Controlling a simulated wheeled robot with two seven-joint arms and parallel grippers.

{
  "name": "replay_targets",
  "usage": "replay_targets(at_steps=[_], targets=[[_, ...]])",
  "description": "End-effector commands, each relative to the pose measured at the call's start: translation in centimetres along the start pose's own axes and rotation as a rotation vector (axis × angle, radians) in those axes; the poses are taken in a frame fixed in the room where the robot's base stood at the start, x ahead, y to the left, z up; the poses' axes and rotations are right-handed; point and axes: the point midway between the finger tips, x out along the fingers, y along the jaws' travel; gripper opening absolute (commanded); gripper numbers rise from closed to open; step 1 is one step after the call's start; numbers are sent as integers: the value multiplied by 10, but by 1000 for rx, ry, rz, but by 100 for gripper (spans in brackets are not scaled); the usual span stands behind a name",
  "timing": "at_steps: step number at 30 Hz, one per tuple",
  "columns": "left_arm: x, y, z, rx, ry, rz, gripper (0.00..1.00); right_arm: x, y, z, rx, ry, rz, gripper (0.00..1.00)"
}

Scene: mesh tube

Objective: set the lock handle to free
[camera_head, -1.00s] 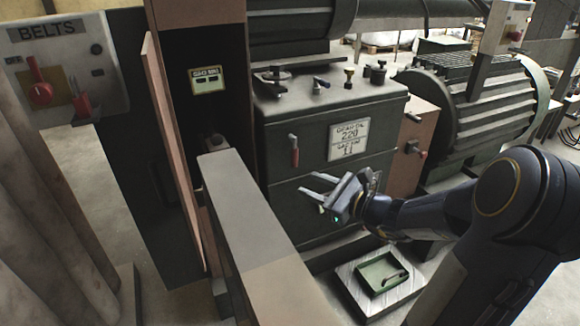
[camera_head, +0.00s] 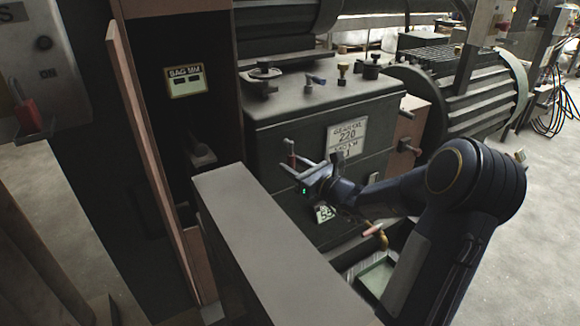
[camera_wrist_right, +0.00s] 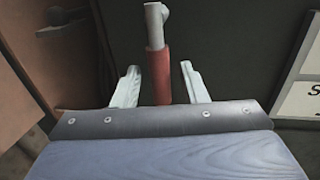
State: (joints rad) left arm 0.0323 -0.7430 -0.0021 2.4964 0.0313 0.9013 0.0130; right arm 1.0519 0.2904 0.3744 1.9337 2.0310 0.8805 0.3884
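A red-sleeved lever with a grey metal end, which looks like the lock handle (camera_head: 291,147), stands about upright on the front of the dark green gear cabinet (camera_head: 270,195). It also shows in the right wrist view (camera_wrist_right: 160,75), in line with the gap between the fingers. My right gripper (camera_head: 287,170) is open and empty, its fingers at the lower part of the handle. In the wrist view, the right gripper (camera_wrist_right: 159,72) has one finger on each side of the red sleeve, with gaps on both sides. Handle markings are not readable. My left gripper is not in view.
A long grey-topped beam (camera_head: 250,225) runs close on the left of the gripper. A green tray (camera_head: 376,276) lies below my right arm. Small knobs (camera_head: 343,70) stand on the cabinet top.

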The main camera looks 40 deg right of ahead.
Motion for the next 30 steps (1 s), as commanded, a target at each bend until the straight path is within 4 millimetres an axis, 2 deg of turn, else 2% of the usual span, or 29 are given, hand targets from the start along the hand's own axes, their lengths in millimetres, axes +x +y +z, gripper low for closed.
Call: replay_targets(at_steps=[5, 13, 22, 30], targets=[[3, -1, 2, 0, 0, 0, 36, 14, 0, -1, 0, 1, 1, 39], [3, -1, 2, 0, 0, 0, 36, 16, 0, 0, -1, 1, 0, 39], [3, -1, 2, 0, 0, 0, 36, 16, 0, 0, -1, 1, 0, 1], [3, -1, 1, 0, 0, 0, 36, 16, 0, 0, -3, 1, 0, 0]])
